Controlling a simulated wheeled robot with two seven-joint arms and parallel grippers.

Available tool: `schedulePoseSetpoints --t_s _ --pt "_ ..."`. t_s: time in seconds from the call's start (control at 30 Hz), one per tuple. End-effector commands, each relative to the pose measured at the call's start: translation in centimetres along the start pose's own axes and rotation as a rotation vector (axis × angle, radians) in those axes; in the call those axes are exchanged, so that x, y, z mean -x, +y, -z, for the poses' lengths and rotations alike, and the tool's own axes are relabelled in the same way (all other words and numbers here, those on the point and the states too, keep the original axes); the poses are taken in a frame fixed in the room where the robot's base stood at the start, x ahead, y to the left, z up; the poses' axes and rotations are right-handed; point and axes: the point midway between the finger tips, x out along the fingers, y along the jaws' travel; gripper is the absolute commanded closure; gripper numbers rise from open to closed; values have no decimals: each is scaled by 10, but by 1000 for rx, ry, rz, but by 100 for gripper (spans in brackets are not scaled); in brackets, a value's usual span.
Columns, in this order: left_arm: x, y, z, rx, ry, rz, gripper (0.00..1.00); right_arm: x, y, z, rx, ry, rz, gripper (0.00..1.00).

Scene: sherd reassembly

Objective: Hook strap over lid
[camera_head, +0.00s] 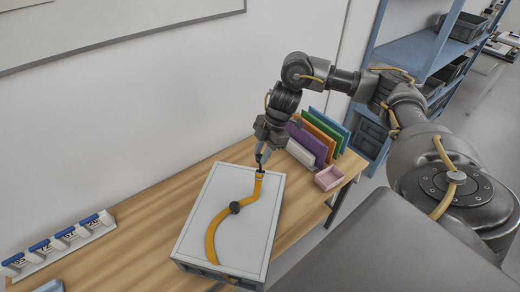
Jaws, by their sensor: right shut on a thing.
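A yellow strap (252,193) lies in a curve across the pale grey lid (198,208) of a flat box on the wooden table. The strap's near end reaches the box's front edge. My right gripper (261,165) is shut on the far end of the strap, near the lid's back edge. The fingertips are small here, and I cannot tell how far above the lid they are. My left gripper is not in view.
Coloured upright folders (318,138) and a pink tray (328,178) stand right of the box. A white rack with blue-topped items (65,246) lies along the wall at left. The table (150,220) between rack and box is clear. Blue shelving (405,55) stands behind at right.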

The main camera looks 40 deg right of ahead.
Motion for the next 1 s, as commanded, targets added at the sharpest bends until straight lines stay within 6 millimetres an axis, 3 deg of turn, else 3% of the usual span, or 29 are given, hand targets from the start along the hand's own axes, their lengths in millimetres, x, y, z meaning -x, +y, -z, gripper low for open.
schedulePoseSetpoints --t_s 0.43,1.0 --pt "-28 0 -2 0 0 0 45 7 34 -34 -3 1 -1 100" --pt "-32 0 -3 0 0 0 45 -5 72 -79 -3 1 0 100"
